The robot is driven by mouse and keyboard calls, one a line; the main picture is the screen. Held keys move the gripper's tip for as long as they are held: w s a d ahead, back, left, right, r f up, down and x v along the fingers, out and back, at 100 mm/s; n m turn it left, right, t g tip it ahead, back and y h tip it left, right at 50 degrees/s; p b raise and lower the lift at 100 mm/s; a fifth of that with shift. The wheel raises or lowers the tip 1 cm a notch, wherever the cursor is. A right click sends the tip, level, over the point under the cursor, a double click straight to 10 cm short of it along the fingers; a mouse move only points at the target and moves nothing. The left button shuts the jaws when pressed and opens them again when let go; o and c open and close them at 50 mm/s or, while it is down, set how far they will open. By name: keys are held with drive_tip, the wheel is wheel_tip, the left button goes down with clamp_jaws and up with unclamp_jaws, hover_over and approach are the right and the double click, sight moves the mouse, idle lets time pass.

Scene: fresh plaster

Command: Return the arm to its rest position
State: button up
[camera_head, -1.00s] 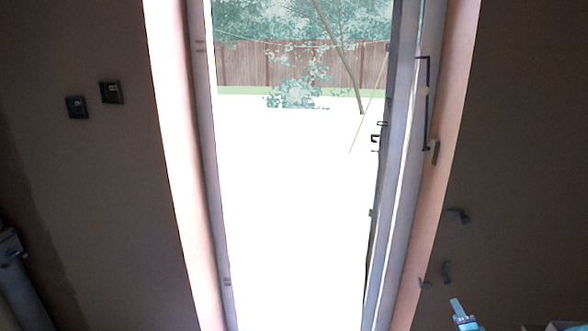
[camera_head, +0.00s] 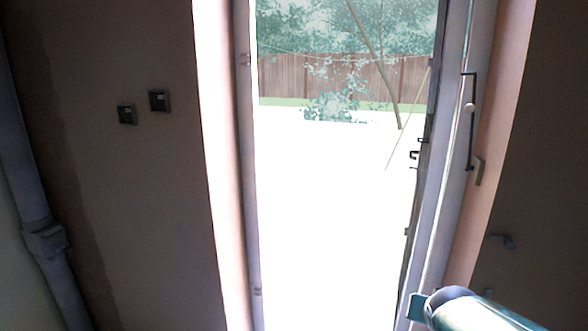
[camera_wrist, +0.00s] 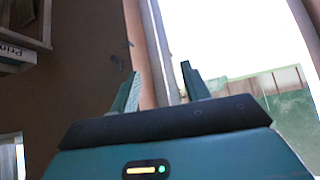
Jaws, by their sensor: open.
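My gripper (camera_wrist: 162,88) shows in the wrist view with its two fingers spread apart. Nothing is between them; behind the gap are the door frame and the wall. In the head view a teal and grey part of my arm (camera_head: 470,310) comes in at the lower right, in front of the foot of the door frame. The fingers cannot be made out in the head view.
A glazed door (camera_head: 450,170) with a dark handle (camera_head: 469,125) stands at the bright doorway. Two dark switches (camera_head: 159,100) are on the left wall, and a grey pipe (camera_head: 40,225) runs down at far left. A box (camera_wrist: 14,55) shows in the wrist view.

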drive_tip(key=s+a+r+n+g+y, duration=0.1)
drive_tip(key=s+a+r+n, duration=0.1)
drive_tip(key=s+a, duration=0.4)
drive_tip(key=s+a+r+n+g+y, duration=0.1)
drive_tip(key=s+a+r+n+y, duration=0.1)
drive_tip(key=s+a, duration=0.5)
drive_tip(key=s, duration=0.3)
drive_tip(key=shift+s+r+n+g, duration=0.2)
drive_tip(key=shift+n+g, duration=0.1)
drive_tip(key=shift+n, duration=0.1)
drive_tip(key=shift+d, duration=0.1)
idle(0.6)
